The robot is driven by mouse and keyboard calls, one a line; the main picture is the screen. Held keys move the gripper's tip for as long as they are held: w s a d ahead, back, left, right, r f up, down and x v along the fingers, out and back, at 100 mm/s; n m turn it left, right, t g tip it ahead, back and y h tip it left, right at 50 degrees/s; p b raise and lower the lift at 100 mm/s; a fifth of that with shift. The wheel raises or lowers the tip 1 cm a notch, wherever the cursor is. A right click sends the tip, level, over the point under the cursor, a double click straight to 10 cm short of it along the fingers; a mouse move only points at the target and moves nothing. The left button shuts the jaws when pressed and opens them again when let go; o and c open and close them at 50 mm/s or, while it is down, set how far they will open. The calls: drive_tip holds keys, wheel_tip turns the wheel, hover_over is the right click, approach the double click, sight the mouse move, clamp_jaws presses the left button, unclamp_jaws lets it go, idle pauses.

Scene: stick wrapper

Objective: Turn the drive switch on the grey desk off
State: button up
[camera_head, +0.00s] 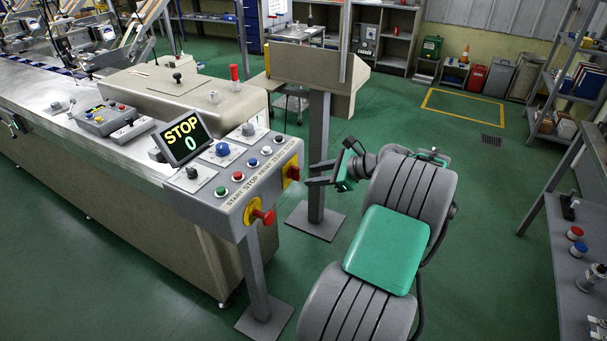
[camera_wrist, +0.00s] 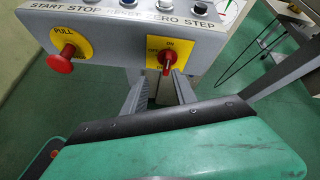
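The grey desk (camera_head: 243,190) is a sloped control panel with a row of push buttons. The drive switch (camera_head: 291,173) is a red handle on a yellow plate at the right of its front face. In the wrist view the switch (camera_wrist: 167,62) shows close up, its handle roughly upright below the ON mark. My gripper (camera_head: 309,173) is just right of the switch in the head view, fingers pointing at it. In the wrist view my gripper's fingers (camera_wrist: 160,85) are apart with nothing between them, and the switch lies just beyond their tips. I cannot tell any contact.
A red PULL knob (camera_head: 264,217) sticks out from a yellow plate left of the switch. A display (camera_head: 183,138) reads STOP 0. A grey post (camera_head: 319,150) stands behind my gripper. A bench (camera_head: 580,245) is at the right, with green floor between.

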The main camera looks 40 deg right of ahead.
sight(299, 171)
drive_tip(key=w+m, duration=0.2)
drive_tip(key=w+f+m+t, duration=0.1)
drive_tip(key=w, duration=0.2)
drive_tip(key=shift+a+f+m+t+y, duration=0.2)
drive_tip(key=shift+m+t+y, duration=0.1)
drive_tip(key=shift+m, duration=0.1)
drive_tip(key=shift+c, duration=0.3)
clamp_jaws()
